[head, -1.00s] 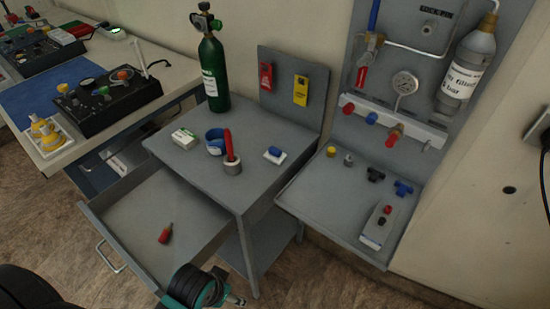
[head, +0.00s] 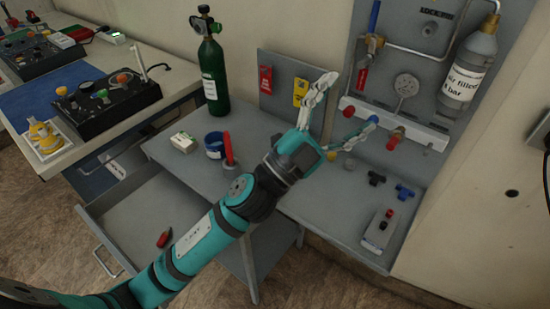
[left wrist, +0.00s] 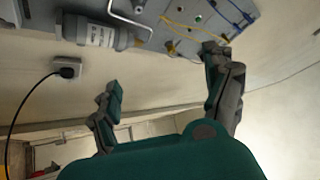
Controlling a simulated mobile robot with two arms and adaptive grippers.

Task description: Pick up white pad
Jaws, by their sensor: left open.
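The small white pad with a blue piece on it lay on the grey table (head: 190,170) in the earlier head view. My right gripper is not in view.
The drawer (head: 130,215) is open. A grey shelf (head: 340,235) with fittings is at right.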

